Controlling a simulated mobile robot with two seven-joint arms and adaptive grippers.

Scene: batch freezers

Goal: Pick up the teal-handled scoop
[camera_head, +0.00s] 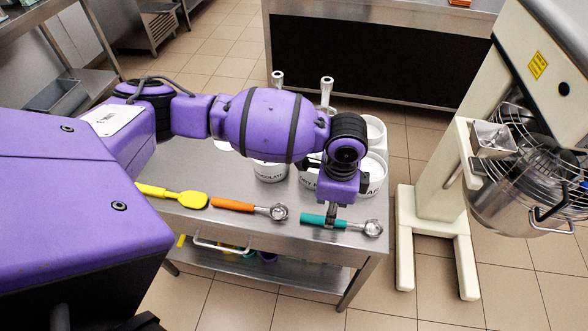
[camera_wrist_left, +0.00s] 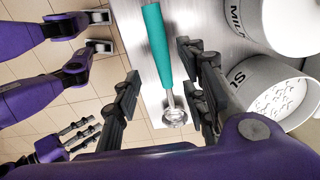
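The teal-handled scoop (camera_head: 340,224) lies near the right front edge of the steel cart, its metal bowl to the right. My left gripper (camera_head: 331,212) is pointed down over its handle. In the left wrist view the scoop (camera_wrist_left: 160,62) shows between the two spread fingers of my left gripper (camera_wrist_left: 163,100), with clear gaps on both sides. I cannot tell how far the fingertips are above the cart. What looks like my right gripper (camera_wrist_left: 80,135) shows small at the lower left of that view; its opening is unclear.
An orange-handled scoop (camera_head: 238,206) and a yellow spatula (camera_head: 175,196) lie to the left on the cart (camera_head: 290,238). White labelled tubs (camera_head: 270,172) stand behind, close to the gripper's far side. A mixer (camera_head: 440,160) stands to the right.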

